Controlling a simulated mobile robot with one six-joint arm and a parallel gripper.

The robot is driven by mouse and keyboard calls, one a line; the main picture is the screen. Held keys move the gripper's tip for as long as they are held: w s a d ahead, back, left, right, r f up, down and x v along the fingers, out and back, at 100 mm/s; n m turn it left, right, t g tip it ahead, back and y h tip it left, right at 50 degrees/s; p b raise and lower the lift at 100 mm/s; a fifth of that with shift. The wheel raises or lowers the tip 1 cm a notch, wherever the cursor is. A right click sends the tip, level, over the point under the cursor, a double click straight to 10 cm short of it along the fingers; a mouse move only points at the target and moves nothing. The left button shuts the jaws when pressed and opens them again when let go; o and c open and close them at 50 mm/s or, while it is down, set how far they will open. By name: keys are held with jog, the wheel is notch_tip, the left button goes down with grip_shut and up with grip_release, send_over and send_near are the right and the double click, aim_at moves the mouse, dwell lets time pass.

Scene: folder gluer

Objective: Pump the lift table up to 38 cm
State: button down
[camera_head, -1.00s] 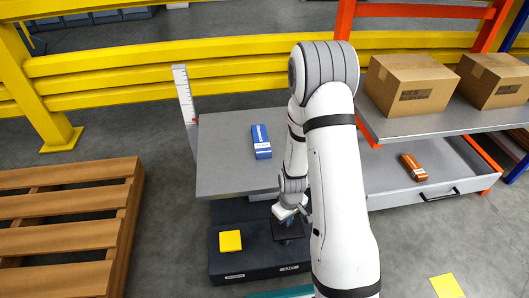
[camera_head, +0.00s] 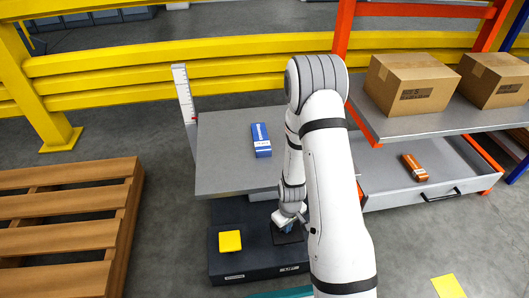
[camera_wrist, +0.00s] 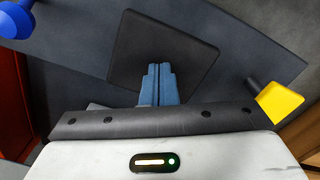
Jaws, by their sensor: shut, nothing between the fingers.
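The lift table has a grey platform (camera_head: 225,165) raised over a dark base (camera_head: 230,265). A white scale (camera_head: 182,90) with a red mark stands at its back left corner. A black pedal plate (camera_head: 290,238) and a yellow pedal (camera_head: 230,241) are at the front of the base. They also show in the wrist view, black plate (camera_wrist: 190,50) in the middle and yellow pedal (camera_wrist: 281,103) at the right. My gripper (camera_head: 287,229) is shut and empty over the black plate, blue fingers (camera_wrist: 158,70) together. I cannot tell whether they touch it. The scale's figures are too small to read.
A wooden pallet (camera_head: 70,225) is at the left, yellow rails (camera_head: 200,65) behind. A blue knob (camera_wrist: 15,18) shows in the wrist view.

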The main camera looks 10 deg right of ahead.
jog(key=shift+f, duration=2.4)
notch_tip(320, 180, up, 9)
jog(key=p, duration=0.7)
jog(key=shift+r, duration=0.1)
notch_tip(320, 180, down, 8)
jog(key=b, duration=0.6)
jog(key=shift+b, duration=0.35)
jog(key=shift+f, duration=0.7)
notch_tip(320, 180, up, 10)
jog(key=p, duration=0.8)
jog(key=shift+f, duration=0.4)
